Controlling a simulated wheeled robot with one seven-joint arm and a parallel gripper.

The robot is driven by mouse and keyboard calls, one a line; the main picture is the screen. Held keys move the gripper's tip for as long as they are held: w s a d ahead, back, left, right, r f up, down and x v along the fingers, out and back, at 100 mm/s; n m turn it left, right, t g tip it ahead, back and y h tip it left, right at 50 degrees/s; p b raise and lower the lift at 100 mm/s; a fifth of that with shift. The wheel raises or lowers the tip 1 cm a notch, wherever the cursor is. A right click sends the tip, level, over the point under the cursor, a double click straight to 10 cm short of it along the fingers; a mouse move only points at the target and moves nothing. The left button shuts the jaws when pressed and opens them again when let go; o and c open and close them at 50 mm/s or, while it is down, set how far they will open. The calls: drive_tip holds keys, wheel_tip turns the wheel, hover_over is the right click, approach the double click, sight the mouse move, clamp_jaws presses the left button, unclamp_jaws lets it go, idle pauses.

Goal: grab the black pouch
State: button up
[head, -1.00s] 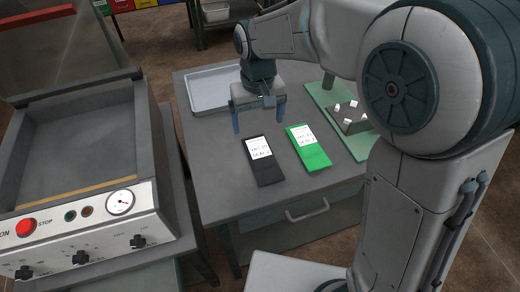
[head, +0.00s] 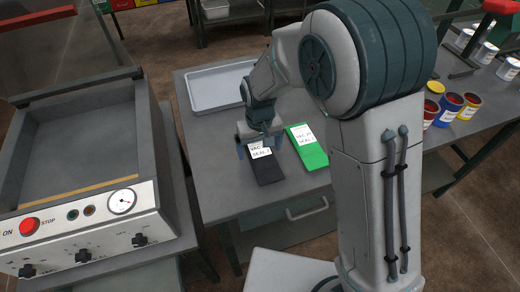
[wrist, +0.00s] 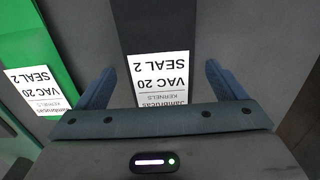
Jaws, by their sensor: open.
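The black pouch (head: 265,171) lies flat on the grey table, with a white label reading VAC 20 SEAL 2 at its far end. It also shows in the wrist view (wrist: 160,25), its label between the fingers. My gripper (head: 260,150) is open over the far, labelled end of the pouch, with one finger on each side. In the wrist view my gripper (wrist: 160,88) spans the pouch's width with gaps on both sides. I cannot tell the exact height of the fingertips above the table.
A green pouch (head: 312,153) with a similar label lies just right of the black one. A grey tray (head: 222,104) sits at the table's back left. A machine with a gauge (head: 121,202) stands to the left. Paint cans (head: 449,104) stand on a bench at right.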

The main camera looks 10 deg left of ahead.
drive_tip(key=c, duration=1.1)
drive_tip(key=shift+r, duration=0.1)
